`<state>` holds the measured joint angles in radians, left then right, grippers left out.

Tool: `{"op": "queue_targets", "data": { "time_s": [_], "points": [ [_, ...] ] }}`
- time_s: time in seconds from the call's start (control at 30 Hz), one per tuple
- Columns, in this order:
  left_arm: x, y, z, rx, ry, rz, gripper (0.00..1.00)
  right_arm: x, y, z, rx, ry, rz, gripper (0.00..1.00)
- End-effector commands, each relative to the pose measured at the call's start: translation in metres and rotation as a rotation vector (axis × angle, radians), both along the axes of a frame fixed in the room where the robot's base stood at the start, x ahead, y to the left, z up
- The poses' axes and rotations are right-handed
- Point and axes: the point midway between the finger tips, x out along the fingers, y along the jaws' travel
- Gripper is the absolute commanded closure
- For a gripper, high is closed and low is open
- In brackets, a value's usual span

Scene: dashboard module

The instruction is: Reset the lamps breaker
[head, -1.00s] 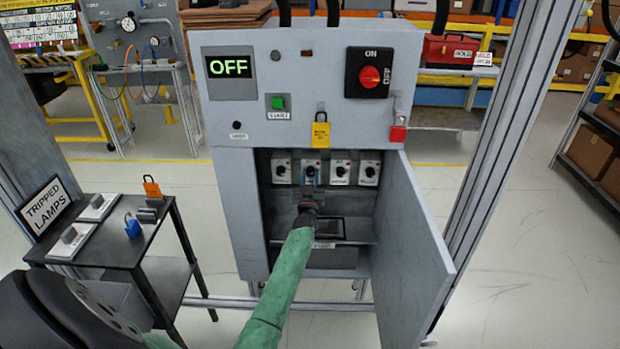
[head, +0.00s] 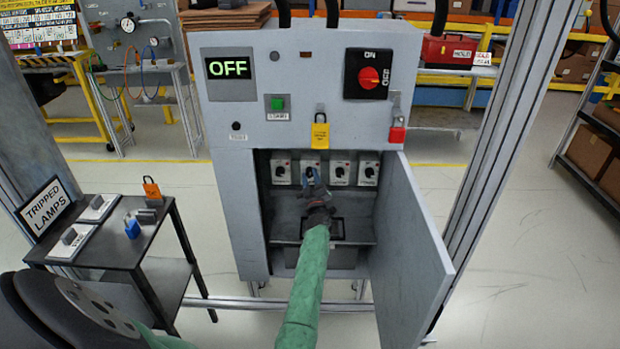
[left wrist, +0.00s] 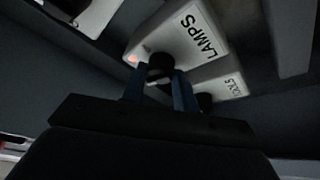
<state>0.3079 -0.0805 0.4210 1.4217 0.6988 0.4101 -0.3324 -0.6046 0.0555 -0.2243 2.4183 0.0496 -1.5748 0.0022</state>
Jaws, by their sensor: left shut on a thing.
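The lamps breaker (head: 311,158) is the second from the left in a row of breakers inside the open cabinet. In the left wrist view its white body (left wrist: 190,40) reads LAMPS, with a small red light (left wrist: 132,59) and a black round knob (left wrist: 160,67). My left gripper (head: 311,178) reaches into the cabinet from below. Its blue fingers (left wrist: 160,85) are on either side of the knob, shut on it. The knob's pointer is hidden. A neighbouring breaker (left wrist: 222,88) sits beside it. My right gripper is not in view.
The cabinet door (head: 405,245) stands open on the right. The main switch (head: 369,75) and OFF display (head: 230,68) are above. A yellow-tagged padlock (head: 320,132) hangs over the opening. A side table (head: 105,255) holds padlocks and a TRIPPED LAMPS sign (head: 45,205).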

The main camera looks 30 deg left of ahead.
Motion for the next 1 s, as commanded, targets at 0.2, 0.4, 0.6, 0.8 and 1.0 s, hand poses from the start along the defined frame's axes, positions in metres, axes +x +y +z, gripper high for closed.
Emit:
{"op": "queue_targets", "data": {
  "time_s": [0.2,0.4,0.6,0.8,1.0],
  "points": [
    [0.0006,-0.0014,0.0003,-0.106,-0.064,0.0,0.93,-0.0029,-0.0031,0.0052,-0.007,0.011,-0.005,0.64],
    [0.0002,-0.0009,-0.0005,-0.156,-0.094,0.001,0.93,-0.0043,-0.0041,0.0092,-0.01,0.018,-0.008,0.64],
    [0.0003,-0.0013,-0.0006,-0.175,-0.105,0.0,0.93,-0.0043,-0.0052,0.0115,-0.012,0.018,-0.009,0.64],
    [0.0003,-0.0011,-0.0006,-0.175,-0.106,0.0,0.93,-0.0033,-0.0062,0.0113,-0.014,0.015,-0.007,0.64],
    [0.0003,-0.001,-0.0005,-0.175,-0.106,0.0,0.57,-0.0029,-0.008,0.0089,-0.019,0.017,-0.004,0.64]
  ]
}}
